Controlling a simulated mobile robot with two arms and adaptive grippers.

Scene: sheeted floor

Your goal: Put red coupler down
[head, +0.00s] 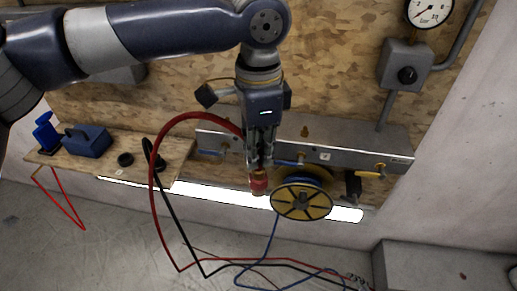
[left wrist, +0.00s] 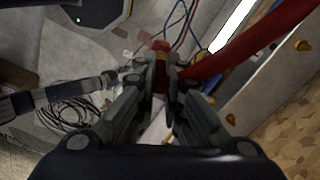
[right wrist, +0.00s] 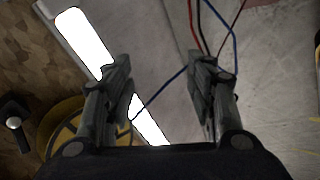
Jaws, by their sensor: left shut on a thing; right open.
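My left gripper (head: 258,160) points down in front of the metal manifold panel and is shut on the red coupler (head: 259,182). The coupler hangs below the fingertips, and a thick red hose (head: 154,190) arcs from the gripper to the left and down to the floor. In the left wrist view the coupler (left wrist: 161,50) shows between the left fingertips (left wrist: 162,78). My right gripper (right wrist: 160,85) is open and empty in the right wrist view, and it does not show clearly in the head view.
A yellow reel (head: 290,203) with blue hose is just right of the coupler. The manifold (head: 350,160) with yellow and blue handles runs behind it. A wooden shelf (head: 180,152) at left holds a blue box (head: 87,140) and black rings. Hoses lie across the floor at lower right.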

